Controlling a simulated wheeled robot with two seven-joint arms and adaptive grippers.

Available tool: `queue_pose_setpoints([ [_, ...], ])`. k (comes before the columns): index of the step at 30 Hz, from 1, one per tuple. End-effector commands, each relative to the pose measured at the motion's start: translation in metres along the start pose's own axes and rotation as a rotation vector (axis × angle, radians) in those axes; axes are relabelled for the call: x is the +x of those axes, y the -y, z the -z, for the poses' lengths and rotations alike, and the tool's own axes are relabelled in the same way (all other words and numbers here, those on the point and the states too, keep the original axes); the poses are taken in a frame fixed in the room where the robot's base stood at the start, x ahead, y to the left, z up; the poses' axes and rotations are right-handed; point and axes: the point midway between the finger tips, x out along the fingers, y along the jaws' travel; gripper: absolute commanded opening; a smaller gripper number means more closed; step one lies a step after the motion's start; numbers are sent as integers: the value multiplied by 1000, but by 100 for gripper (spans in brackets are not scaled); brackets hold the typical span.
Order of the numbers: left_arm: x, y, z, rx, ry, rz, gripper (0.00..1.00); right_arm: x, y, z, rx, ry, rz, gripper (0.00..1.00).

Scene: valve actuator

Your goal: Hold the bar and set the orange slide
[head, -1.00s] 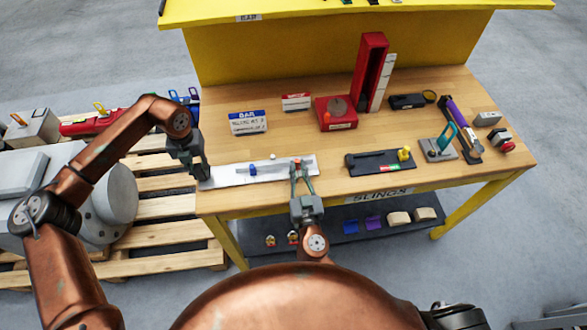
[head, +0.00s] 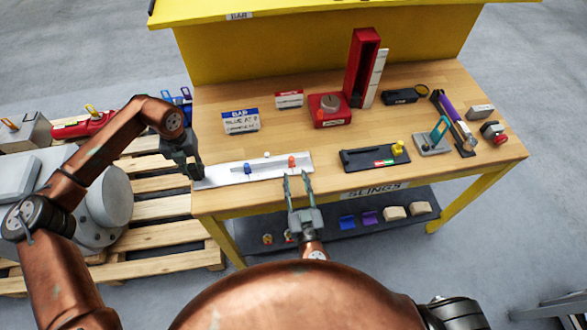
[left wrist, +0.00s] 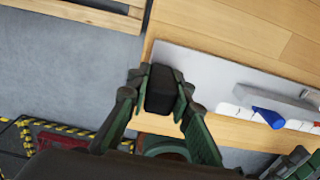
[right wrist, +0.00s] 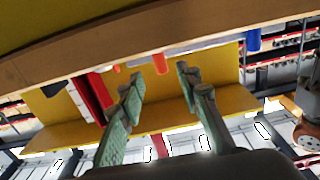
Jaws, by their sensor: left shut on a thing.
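The bar (head: 222,176) is a long pale strip along the table's front left edge. On it stand a blue slide (head: 248,169) and, to its right, the orange slide (head: 291,161). My left gripper (head: 194,173) is shut on a black end block (left wrist: 160,90) at the bar's left end. My right gripper (head: 296,178) is open and empty, just in front of the orange slide and apart from it. In the right wrist view the orange slide (right wrist: 135,64) and blue slide (right wrist: 253,40) lie beyond the open fingers.
A blue-headed card (head: 240,121) stands behind the bar; its small text is unclear. A black tray with a yellow knob (head: 398,148) lies right of the bar. A red stand (head: 362,68) and tools stand further back. A lower shelf (head: 340,238) holds small blocks.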

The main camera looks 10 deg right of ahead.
Motion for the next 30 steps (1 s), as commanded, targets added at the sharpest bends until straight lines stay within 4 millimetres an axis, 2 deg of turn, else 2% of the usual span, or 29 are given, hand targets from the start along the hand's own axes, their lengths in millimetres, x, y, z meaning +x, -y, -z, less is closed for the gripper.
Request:
queue_pose_setpoints([
  [3, -1, 1, 0, 2, 1, 2, 0, -26, 0, -1, -1, 3, 0, 32],
  [9, -1, 1, 0, 2, 1, 2, 0, -56, 0, -1, -1, 2, 0, 32],
  [15, -1, 1, 0, 2, 1, 2, 0, -65, 0, 0, -2, 0, -1, 32],
  [25, -1, 1, 0, 2, 1, 2, 0, -65, 0, 0, -1, -1, 0, 32],
  [26, -1, 1, 0, 2, 1, 2, 22, -65, 0, 0, -1, -1, 0, 32],
  [30, -1, 1, 0, 2, 1, 2, 31, -65, 0, 0, -1, 0, 0, 32],
])
